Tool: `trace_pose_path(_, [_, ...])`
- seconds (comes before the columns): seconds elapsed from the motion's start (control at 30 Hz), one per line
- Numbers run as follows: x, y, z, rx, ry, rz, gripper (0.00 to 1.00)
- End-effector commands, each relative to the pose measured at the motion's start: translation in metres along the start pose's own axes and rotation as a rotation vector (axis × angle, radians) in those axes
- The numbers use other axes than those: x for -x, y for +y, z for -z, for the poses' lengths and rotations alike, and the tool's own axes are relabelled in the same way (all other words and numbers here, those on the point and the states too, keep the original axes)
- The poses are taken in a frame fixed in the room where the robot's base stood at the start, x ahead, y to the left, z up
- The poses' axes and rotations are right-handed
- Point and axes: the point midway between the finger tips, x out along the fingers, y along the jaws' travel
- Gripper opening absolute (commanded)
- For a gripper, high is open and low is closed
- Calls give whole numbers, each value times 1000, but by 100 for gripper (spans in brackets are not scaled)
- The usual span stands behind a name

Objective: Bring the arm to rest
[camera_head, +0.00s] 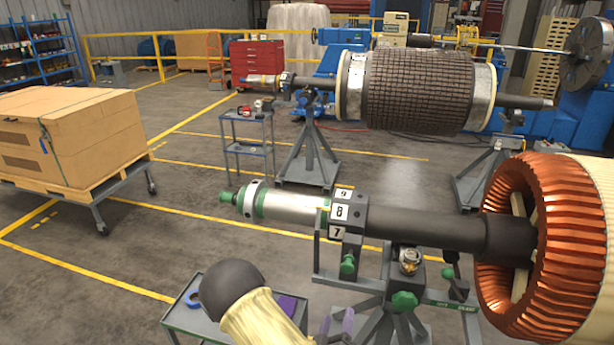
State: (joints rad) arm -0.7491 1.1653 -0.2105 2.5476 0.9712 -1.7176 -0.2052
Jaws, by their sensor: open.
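My arm (264,318) shows at the bottom of the head view, with a dark rounded joint and a cream link running down and right out of the picture. My gripper (336,323) shows just right of it at the bottom edge as two greyish-purple fingers, apart and with nothing seen between them. Its body is below the frame. It is in front of the near rotor's stand (403,318); I cannot tell the gap between them.
The near rotor's shaft (420,223) lies across its stand, with copper windings (515,240) at right. A grey cart (188,320) with a blue ring (193,298) is close beside my arm. A crate (75,135) stands left. Open floor (150,235) lies between crate and stand.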

Motion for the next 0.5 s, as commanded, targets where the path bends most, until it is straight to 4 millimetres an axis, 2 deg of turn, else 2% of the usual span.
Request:
trace_pose_path(0.17, [-12,2,-9,-104,-131,39,57])
trace_pose_path(0.3, [-21,1,-18,-242,-303,117,57])
trace_pose_path(0.5, [-22,-2,-17,-415,-520,262,57])
